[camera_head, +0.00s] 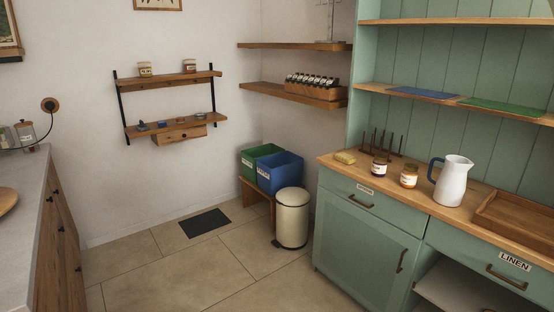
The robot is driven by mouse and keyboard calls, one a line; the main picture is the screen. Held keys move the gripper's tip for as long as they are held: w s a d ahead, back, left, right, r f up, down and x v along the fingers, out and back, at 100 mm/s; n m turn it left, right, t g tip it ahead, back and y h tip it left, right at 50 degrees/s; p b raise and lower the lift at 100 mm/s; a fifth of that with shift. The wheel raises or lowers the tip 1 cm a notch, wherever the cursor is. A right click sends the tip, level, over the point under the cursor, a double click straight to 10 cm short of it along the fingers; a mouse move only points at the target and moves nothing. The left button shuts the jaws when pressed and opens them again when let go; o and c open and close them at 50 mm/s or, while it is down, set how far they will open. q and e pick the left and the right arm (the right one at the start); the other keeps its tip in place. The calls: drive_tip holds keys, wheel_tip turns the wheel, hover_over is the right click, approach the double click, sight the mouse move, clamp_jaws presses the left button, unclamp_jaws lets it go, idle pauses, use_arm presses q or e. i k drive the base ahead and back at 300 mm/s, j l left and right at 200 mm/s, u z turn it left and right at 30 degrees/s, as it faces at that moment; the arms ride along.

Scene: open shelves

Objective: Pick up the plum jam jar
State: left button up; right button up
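A small jar with dark purple contents and a pale label (379,169) stands upright on the wooden counter (425,196) of the green dresser. It looks like the plum jam jar, but its label is too small to read. An orange-amber jar (409,177) stands just to its right, apart from it. Two more small jars, a left one (145,70) and a right one (190,66), stand on the upper board of the wall shelf. Neither of my grippers is in view.
A white pitcher (453,182), a wooden tray (515,218), a yellow block (345,158) and a dark peg rack (382,146) share the counter. A cream bin (292,218) stands left of the dresser. Open tiled floor (205,265) lies in front, with a dark mat (205,223).

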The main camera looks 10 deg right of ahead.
sight(379, 169)
drive_tip(key=i+z, duration=0.25)
drive_tip(key=i, duration=0.3)
drive_tip(key=i+j+z, duration=0.25)
drive_tip(key=i, duration=0.35)
drive_tip(key=i+j+z, duration=0.25)
drive_tip(key=i, duration=0.3)
drive_tip(key=i+j+z, duration=0.1)
drive_tip(key=i+z, duration=0.3)
drive_tip(key=i+j+z, duration=0.15)
drive_tip(key=z, duration=0.3)
drive_tip(key=i+j+z, duration=0.25)
drive_tip(key=z, duration=0.15)
drive_tip(key=i+j+z, duration=0.2)
drive_tip(key=j+z, duration=0.25)
drive_tip(key=i+j+z, duration=0.15)
drive_tip(key=j+z, duration=0.25)
drive_tip(key=i+j+z, duration=0.1)
drive_tip(key=j+z, duration=0.75)
drive_tip(key=z, duration=0.15)
drive_tip(key=j+z, duration=0.5)
